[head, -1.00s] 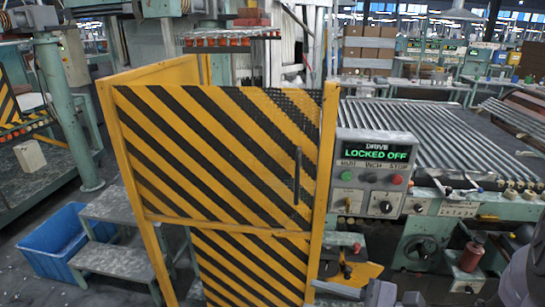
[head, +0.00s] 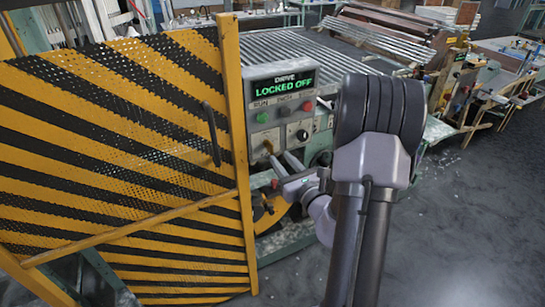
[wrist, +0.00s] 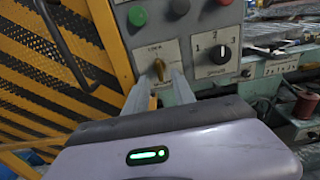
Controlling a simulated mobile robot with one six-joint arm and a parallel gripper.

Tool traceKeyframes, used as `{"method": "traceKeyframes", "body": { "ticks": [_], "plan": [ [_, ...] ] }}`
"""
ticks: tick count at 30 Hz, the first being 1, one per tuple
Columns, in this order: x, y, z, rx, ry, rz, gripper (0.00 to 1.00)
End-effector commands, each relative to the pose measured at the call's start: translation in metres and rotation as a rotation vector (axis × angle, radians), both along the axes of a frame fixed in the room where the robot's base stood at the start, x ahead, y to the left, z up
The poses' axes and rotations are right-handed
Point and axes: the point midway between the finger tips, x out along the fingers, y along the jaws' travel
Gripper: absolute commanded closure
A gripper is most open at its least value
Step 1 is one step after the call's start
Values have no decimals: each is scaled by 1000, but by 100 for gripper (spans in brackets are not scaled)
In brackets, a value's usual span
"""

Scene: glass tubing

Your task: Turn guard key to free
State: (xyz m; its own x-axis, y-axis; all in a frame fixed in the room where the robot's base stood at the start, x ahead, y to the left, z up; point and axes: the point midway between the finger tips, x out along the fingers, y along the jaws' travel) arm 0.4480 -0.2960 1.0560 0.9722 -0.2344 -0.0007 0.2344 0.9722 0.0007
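The brass guard key (wrist: 159,69) sits in a pale plate on the control panel (wrist: 225,50), pointing roughly up and down. It also shows low on the panel's left side in the head view (head: 268,146). My gripper (head: 281,160) is just in front of and below the key. In the wrist view, my gripper's (wrist: 158,80) two fingers are apart, one to each side of the key's lower end. Whether either touches the key I cannot tell.
The yellow-and-black striped guard door (head: 110,130) with a dark handle (head: 212,135) stands close left of the panel. A black selector knob (wrist: 219,53) and green (wrist: 138,16) and red buttons are near the key. A roller conveyor (head: 300,52) lies behind.

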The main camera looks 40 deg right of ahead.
Motion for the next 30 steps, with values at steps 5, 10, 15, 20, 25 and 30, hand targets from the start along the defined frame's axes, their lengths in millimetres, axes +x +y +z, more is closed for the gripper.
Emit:
{"method": "traceKeyframes", "body": {
  "ticks": [5,10,15,20,25,30],
  "plan": [
    [39,-9,1,-1,-1,2,69],
    [55,-13,0,0,0,1,69],
    [58,-14,1,1,1,0,69],
    [58,-14,1,0,1,0,77],
    [58,-14,1,0,1,0,100],
    [58,-14,1,1,1,1,100]
  ]
}}
